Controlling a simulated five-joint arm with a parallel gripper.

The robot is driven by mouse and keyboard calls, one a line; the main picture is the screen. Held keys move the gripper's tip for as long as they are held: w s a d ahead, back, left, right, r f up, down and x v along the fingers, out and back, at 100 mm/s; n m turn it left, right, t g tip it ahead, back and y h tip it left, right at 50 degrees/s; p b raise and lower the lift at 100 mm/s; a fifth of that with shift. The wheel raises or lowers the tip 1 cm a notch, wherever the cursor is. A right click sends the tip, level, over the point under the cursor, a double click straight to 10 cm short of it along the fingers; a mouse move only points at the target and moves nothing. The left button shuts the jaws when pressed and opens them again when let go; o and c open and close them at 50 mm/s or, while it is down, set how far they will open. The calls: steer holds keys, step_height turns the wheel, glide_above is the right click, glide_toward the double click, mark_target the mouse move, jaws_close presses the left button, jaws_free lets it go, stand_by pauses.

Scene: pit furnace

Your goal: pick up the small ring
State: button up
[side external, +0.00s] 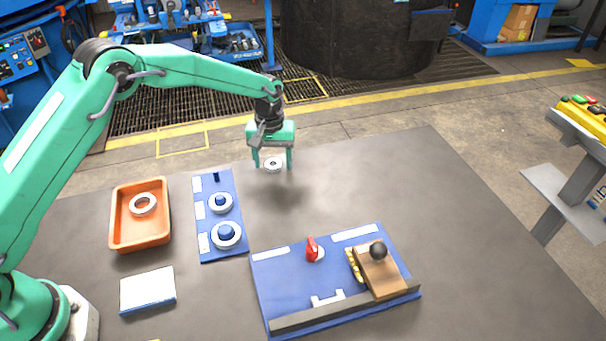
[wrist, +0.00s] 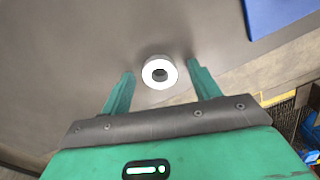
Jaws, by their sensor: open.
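A small white ring (side external: 273,169) shows between the fingers of my gripper (side external: 273,165) over the far part of the grey table. In the wrist view the ring (wrist: 147,75) lies flat, its dark hole facing the camera, centred between the fingertips of my gripper (wrist: 160,70). The fingers are open, with a clear gap on both sides of the ring. A shadow lies on the table in front of the gripper. I cannot tell how far the fingertips are above the table.
An orange tray (side external: 117,235) at the left holds another ring (side external: 154,204). A blue peg board (side external: 212,250) carries two rings on pegs and a thin bare peg. A blue fixture (side external: 275,297) with a red knob and black-knobbed block stands in front. The table's right side is clear.

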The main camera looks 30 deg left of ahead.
stand_by(0.4)
steer(key=c, duration=1.1)
steer(key=shift+r, duration=0.1)
steer(key=shift+r, duration=0.35)
steer(key=shift+c, duration=0.2)
step_height(320, 180, up, 3)
steer(key=shift+r, duration=0.1)
steer(key=s+d+r, duration=0.7)
steer(key=s+d, duration=0.1)
steer(key=shift+d, duration=0.35)
steer(key=shift+w, duration=0.1)
